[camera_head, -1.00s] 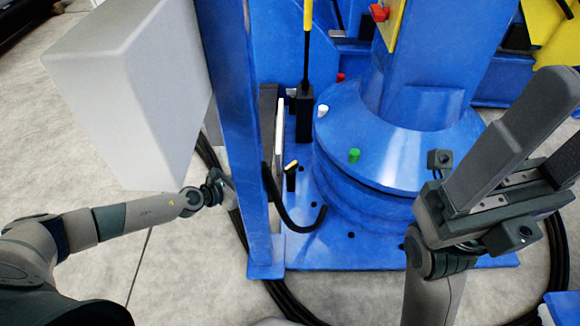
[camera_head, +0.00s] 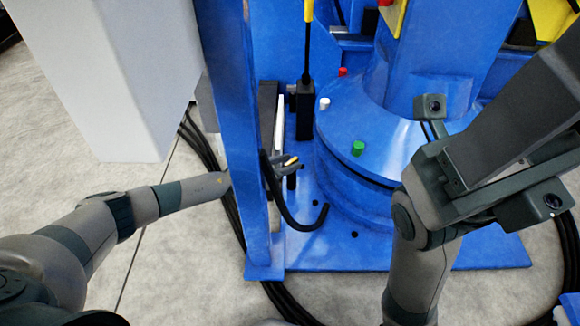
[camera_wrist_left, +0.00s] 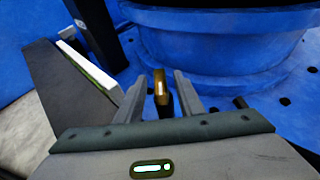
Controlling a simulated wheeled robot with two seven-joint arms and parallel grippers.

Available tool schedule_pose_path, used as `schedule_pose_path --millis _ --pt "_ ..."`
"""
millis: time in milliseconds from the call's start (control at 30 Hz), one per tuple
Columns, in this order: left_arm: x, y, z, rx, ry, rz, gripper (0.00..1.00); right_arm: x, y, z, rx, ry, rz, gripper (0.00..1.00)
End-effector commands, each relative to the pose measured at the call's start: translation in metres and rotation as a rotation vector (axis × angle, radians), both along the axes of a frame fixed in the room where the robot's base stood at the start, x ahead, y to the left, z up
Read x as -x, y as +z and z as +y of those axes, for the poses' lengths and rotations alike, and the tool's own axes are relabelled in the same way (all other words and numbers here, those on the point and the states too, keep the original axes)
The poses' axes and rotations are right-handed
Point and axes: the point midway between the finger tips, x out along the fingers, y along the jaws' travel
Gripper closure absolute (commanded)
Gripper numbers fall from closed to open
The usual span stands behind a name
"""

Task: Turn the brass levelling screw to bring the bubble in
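The brass levelling screw (camera_head: 291,161) is a small brass piece on a black post on the blue base plate, beside the blue upright. It also shows in the left wrist view (camera_wrist_left: 160,85), between the two fingers of my left gripper (camera_wrist_left: 157,88). The fingers stand open, one on each side, with a visible gap to the brass. In the head view my left gripper (camera_head: 279,170) is partly hidden behind the upright. A small lit vial-like window (camera_wrist_left: 152,169) with a green mark shows low in the wrist view; its bubble is too small to tell. My right gripper (camera_head: 555,105) is raised, empty and looks open.
The blue upright (camera_head: 238,150) stands across my left forearm. A curved black hose (camera_head: 290,220) runs close to the screw. The round blue pedestal (camera_head: 365,150) with green and white knobs is to the right. A large grey box (camera_head: 100,80) hangs at left.

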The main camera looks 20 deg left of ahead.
Motion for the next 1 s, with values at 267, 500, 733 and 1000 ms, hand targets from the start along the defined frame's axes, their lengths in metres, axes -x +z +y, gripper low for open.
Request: schedule_pose_path --millis 267,500,733,1000 --pt "-0.008 -0.003 -0.005 0.000 -0.001 0.000 0.66 0.005 0.000 -0.001 -0.008 0.011 -0.022 0.34" --pt "-0.008 -0.003 -0.005 0.000 -0.001 0.000 0.75 0.005 0.000 -0.001 -0.009 0.012 -0.023 0.34" --pt "-0.008 -0.003 -0.005 -0.001 0.000 0.000 1.00 0.005 0.000 -0.001 -0.010 0.012 -0.022 0.34" --pt "-0.008 0.001 -0.006 0.002 0.034 0.001 1.00 -0.002 0.010 -0.001 0.000 -0.006 0.008 0.34"
